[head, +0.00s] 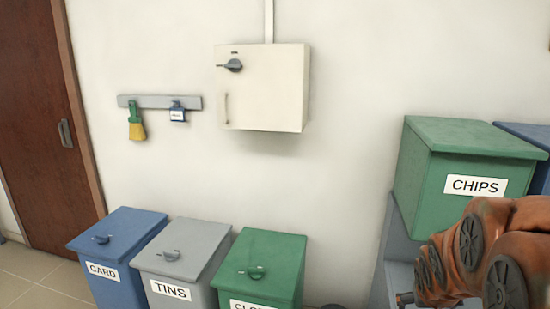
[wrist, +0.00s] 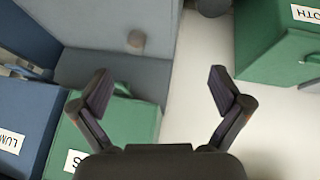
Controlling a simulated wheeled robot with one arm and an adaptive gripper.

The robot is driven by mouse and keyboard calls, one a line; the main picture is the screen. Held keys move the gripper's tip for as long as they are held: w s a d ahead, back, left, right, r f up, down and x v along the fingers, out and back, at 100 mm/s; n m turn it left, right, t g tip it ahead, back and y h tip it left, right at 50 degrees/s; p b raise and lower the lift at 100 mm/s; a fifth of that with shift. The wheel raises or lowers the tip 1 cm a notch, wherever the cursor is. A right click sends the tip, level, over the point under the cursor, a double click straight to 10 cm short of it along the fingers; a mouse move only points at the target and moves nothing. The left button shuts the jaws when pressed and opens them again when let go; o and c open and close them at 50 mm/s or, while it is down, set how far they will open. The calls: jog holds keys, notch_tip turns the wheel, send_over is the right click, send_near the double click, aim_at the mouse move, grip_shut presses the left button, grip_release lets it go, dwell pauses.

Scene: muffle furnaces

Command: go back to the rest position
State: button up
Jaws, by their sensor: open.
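My gripper (wrist: 158,95) is open in the wrist view, its two dark fingers spread wide with nothing between them. Pale wall and a grey surface show beyond the fingers. In the head view my orange arm reaches in at the lower right, in front of the green CHIPS bin (head: 420,170). The gripper's fingers cannot be made out clearly in the head view.
Lidded bins marked CARD (head: 118,255), TINS (head: 180,262) and a green one (head: 262,265) stand along the wall. A cream wall box (head: 265,95) with a dark knob hangs above. A brown door (head: 40,130) is at left.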

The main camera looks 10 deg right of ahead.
jog(key=s+a+r+n+g+y+p, duration=0.1)
jog(key=s+a+r+n+g+y, duration=0.2)
jog(key=s+a, duration=1.8)
jog(key=s+g+y, duration=0.1)
jog(key=s+g, duration=0.1)
jog(key=g, duration=0.1)
jog(key=shift+s+g, duration=0.3)
jog(key=shift+g, duration=0.1)
jog(key=shift+d, duration=0.1)
